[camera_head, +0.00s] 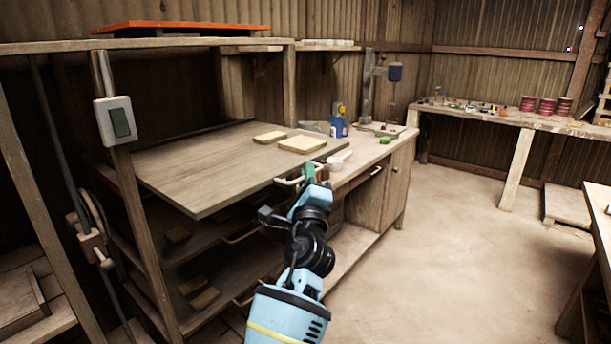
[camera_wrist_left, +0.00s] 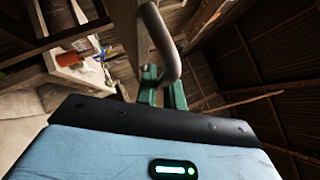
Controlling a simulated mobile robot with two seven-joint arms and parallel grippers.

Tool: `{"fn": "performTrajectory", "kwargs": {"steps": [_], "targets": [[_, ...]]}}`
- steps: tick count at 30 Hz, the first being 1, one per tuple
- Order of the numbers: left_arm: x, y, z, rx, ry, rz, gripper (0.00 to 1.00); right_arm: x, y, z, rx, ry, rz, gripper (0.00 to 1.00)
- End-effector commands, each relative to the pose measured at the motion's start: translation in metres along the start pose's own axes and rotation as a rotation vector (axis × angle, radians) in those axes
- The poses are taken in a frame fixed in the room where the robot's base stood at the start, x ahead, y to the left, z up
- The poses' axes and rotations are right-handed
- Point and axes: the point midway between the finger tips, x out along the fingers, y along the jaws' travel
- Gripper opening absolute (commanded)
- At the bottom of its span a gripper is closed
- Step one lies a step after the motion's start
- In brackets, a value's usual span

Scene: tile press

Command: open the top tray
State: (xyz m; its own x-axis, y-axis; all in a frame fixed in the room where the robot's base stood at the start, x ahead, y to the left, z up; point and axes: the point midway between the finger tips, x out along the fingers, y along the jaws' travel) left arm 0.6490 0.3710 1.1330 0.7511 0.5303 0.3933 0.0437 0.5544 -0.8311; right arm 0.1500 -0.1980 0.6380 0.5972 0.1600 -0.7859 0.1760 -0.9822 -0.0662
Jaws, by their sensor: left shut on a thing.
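The top tray (camera_head: 215,170) is a flat wooden board in a rack, and it extends well out past the rack's front post. Two small wooden tiles lie on it, one nearer (camera_head: 302,144) and one farther (camera_head: 270,137). A pale curved handle (camera_head: 287,181) sits on its front edge. My left gripper (camera_head: 307,172) is at this handle and shut on it. In the left wrist view, the green fingers (camera_wrist_left: 162,86) close around the grey bent handle (camera_wrist_left: 160,38). My right gripper is not in view.
Lower trays with handles (camera_head: 243,236) and small blocks sit below in the rack. A wooden cabinet (camera_head: 370,195) with bottles on top stands right beside the tray. A switch box (camera_head: 117,121) is on the left post. The floor (camera_head: 455,250) to the right is clear.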

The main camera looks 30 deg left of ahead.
Motion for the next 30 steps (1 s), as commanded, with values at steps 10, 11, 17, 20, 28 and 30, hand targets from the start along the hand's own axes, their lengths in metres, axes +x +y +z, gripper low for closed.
{"fn": "performTrajectory", "kwargs": {"steps": [10,11,17,20,28,30], "targets": [[-0.001,0.001,-0.001,0.0,0.002,0.002,0.23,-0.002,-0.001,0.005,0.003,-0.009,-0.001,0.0],[-0.001,0.001,-0.001,0.0,0.002,0.002,0.27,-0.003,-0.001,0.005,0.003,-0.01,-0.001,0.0],[0.0,0.001,0.0,0.0,0.001,0.001,0.32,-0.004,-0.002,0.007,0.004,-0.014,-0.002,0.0],[0.0,0.001,0.0,0.0,0.0,0.001,0.32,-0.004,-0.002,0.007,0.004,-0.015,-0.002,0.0],[-0.029,0.003,-0.001,0.0,0.002,0.004,0.32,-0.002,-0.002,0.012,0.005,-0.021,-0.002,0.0],[-0.041,0.003,-0.002,0.001,0.003,0.003,0.32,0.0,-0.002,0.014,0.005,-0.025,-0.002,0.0]]}}
